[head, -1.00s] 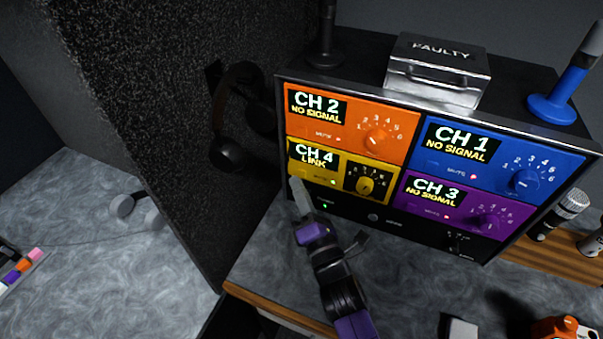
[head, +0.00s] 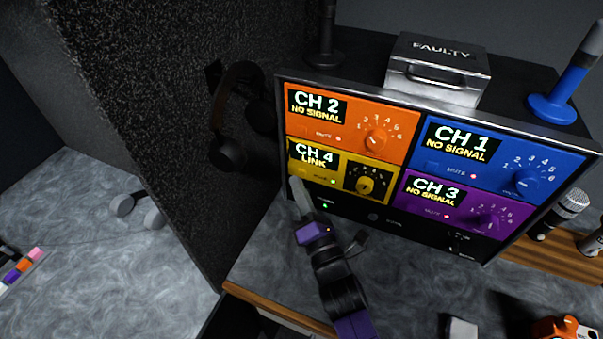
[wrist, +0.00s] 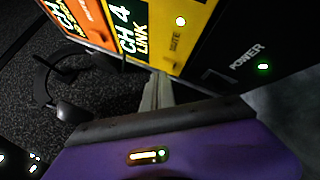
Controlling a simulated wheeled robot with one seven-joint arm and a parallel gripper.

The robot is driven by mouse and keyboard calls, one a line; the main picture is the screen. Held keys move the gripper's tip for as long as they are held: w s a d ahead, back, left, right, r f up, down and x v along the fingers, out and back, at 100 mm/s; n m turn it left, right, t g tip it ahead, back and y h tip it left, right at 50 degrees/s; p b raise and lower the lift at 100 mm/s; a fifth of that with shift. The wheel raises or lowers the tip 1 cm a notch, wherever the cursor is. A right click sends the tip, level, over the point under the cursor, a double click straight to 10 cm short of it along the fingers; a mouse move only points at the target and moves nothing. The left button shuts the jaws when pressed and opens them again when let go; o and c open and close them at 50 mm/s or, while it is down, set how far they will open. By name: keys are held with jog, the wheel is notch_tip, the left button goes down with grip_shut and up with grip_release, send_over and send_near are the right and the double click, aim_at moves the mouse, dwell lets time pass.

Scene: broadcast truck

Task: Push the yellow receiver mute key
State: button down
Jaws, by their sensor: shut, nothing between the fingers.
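The yellow receiver (head: 343,186) is the lower left panel of the rack, with a CH 4 LINK display (head: 314,157) and a lit green light (head: 333,182) by its mute label. It also shows in the wrist view (wrist: 165,15). My gripper (head: 295,184) is shut and empty, its tips at the receiver's lower left corner, by the mute key area. In the wrist view the fingers (wrist: 156,92) point at the panel's lower edge. The mute key is hard to make out; I cannot tell whether the tips touch it.
Orange (head: 352,112), blue (head: 500,165) and purple (head: 440,200) receivers share the rack. Headphones (head: 232,110) hang on the dark wall at left. A power light (head: 325,206) sits below.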

jog(key=shift+w+d, duration=0.1)
jog(key=shift+w, duration=0.1)
dwell(0.5)
jog(key=shift+w, duration=0.25)
jog(key=shift+w+d, duration=0.1)
dwell(0.4)
jog(key=shift+s+a+b, duration=0.2)
jog(key=shift+s+b, duration=0.3)
jog(key=shift+s, duration=0.05)
